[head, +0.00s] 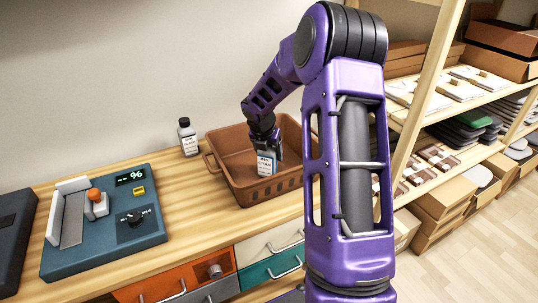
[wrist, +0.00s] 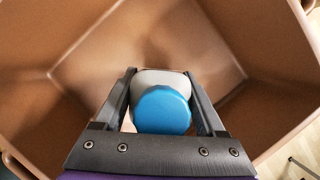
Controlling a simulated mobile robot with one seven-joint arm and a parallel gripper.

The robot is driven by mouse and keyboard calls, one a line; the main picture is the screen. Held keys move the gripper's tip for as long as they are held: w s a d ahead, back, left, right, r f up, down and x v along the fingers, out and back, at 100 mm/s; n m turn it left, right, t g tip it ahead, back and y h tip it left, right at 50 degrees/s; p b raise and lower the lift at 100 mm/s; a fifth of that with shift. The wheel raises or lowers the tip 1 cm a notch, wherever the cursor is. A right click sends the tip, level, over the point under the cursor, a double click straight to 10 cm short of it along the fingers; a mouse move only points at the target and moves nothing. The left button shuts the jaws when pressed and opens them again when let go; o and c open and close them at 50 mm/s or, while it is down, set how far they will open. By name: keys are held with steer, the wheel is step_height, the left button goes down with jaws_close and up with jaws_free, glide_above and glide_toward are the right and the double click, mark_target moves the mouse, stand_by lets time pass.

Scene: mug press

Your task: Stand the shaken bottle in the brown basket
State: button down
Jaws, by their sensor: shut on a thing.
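The brown basket (head: 229,144) stands on the wooden counter in the middle of the head view. My gripper (head: 265,140) is over the basket, pointing down, and is shut on a bottle. This bottle (head: 266,163) has a white label with dark letters and appears upright inside the basket, near its front wall. In the wrist view its blue cap (wrist: 162,110) and grey shoulder show between my two fingers (wrist: 160,95), with the basket's inner walls (wrist: 70,35) around it. Its base is hidden, so I cannot tell whether it touches the basket floor.
A second bottle with a black cap (head: 187,137) stands left of the basket. A teal press machine (head: 105,222) with an orange knob sits at the left of the counter. Drawers (head: 270,250) are below. Shelves with boxes (head: 445,200) stand at the right. Bare counter lies between machine and basket.

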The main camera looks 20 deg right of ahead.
jaws_free()
steer(key=p+v, duration=0.2)
steer(key=v, duration=1)
steer(key=shift+r, duration=0.15)
